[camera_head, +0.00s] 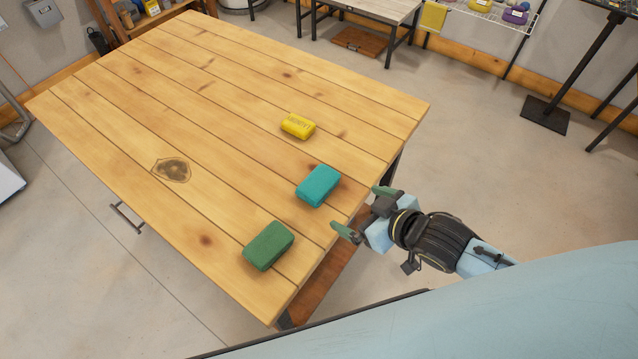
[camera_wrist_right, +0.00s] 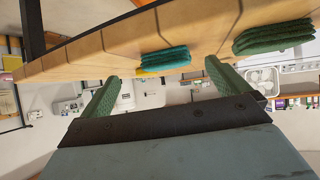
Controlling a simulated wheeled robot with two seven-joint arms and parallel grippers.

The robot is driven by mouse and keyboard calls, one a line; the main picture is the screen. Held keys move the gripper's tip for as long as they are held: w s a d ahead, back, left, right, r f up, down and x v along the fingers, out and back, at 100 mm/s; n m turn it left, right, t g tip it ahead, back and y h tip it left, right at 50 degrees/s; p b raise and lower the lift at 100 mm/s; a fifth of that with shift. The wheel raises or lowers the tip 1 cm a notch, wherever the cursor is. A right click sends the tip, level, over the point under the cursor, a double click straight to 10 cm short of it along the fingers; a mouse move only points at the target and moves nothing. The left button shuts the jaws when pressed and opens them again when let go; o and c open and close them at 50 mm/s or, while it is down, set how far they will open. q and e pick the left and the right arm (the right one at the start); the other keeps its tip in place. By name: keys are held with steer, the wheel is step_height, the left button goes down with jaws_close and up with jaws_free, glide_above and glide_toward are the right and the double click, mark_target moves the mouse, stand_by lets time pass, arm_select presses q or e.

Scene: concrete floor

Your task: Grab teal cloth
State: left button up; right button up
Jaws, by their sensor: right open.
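The teal cloth (camera_head: 318,185) is a folded, block-like bundle lying on the wooden table (camera_head: 130,100) near its right edge. My right gripper (camera_head: 362,212) is open and empty, just off the table's right edge, with its green fingertips pointing toward the teal cloth and apart from it. In the right wrist view the teal cloth (camera_wrist_right: 165,60) shows ahead, between and beyond the two open fingers (camera_wrist_right: 160,80). My left gripper is in neither view.
A green folded cloth (camera_head: 268,246) lies nearer the table's front corner; it also shows in the right wrist view (camera_wrist_right: 273,37). A yellow item (camera_head: 298,126) lies farther back, beyond the teal cloth. The table's left half is clear.

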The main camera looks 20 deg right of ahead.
mark_target(325, 185)
steer(key=w+a+y, duration=0.1)
steer(key=w, duration=0.1)
steer(key=w+a+f+n+y, duration=0.1)
steer(key=w, duration=0.2)
steer(key=w+a+n+y, duration=0.1)
steer(key=w, duration=0.1)
steer(key=shift+w+a+f+t+b, duration=0.2)
steer(key=shift+w+a+t+b, duration=0.1)
steer(key=shift+t+b, duration=0.1)
steer(key=shift+x, duration=2.7)
steer(key=shift+d+f, duration=0.15)
steer(key=shift+c, duration=0.3)
steer(key=c, duration=0.7)
